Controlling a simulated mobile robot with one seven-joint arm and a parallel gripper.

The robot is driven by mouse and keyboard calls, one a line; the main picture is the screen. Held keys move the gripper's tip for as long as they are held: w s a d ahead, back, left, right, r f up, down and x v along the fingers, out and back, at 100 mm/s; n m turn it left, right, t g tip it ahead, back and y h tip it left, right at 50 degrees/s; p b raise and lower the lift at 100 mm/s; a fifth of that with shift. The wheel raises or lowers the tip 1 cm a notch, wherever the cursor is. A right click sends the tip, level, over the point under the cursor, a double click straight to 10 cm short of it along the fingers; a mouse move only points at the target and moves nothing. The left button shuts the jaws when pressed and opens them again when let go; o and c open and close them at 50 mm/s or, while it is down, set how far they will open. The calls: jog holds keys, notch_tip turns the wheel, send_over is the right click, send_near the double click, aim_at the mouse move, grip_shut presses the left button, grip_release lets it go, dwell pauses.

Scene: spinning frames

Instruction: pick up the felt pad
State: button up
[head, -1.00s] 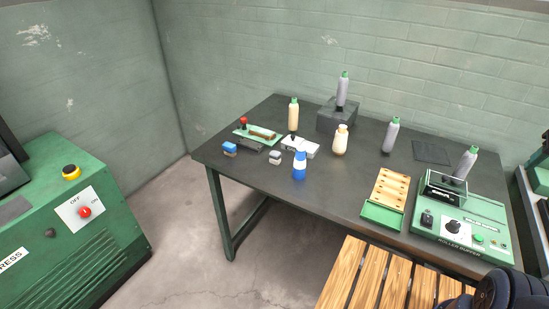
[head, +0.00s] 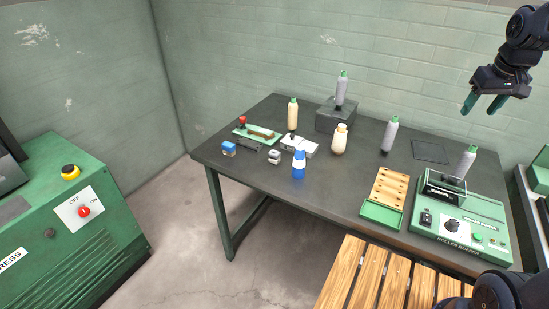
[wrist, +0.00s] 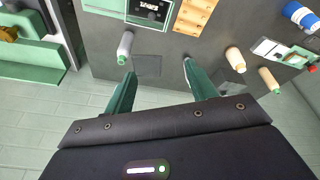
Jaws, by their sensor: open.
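A thin, flat dark grey square, which looks like the felt pad (head: 431,152), lies on the back right of the dark table (head: 335,185). In the wrist view the pad (wrist: 147,66) lies on the tabletop near the table's edge, beyond and between my fingertips. My gripper (head: 481,105) is open and empty, its green fingers pointing down, high at the upper right of the head view. In the wrist view my gripper (wrist: 159,70) shows both fingers apart with nothing between them. The pad is in full view and untouched.
Grey green-capped bottles stand left (head: 390,135) and right (head: 466,162) of the pad. The roller buffer (head: 460,228) and a peg board (head: 390,188) are in front. A dark block (head: 338,118) bears another bottle. Brick wall rises behind the table. The table's middle is bare.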

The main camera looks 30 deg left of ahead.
jog(key=w+a+f+n+g, duration=0.1)
jog(key=w+a+n, duration=0.15)
jog(key=a, duration=0.55)
jog(key=w+a+f+n, duration=0.1)
jog(key=w+a+f, duration=0.15)
jog(key=a, duration=0.55)
jog(key=n+g, duration=0.2)
jog(key=n, duration=0.7)
send_near(274, 152)
jog(key=shift+w+a+f+h, duration=0.15)
jog(key=shift+w+f+h, duration=0.25)
jog(key=shift+w, duration=0.2)
jog(key=shift+s+a+f, duration=0.1)
jog(key=shift+a+f, duration=0.05)
jog(key=shift+f, duration=0.3)
notch_tip(274, 152, down, 5)
jog(key=shift+r, duration=0.1)
jog(key=shift+s+f, duration=0.15)
jog(key=shift+f, duration=1.15)
jog(key=shift+s+f, duration=0.1)
jog(key=shift+f, duration=1.25)
jog(key=c, duration=1.1)
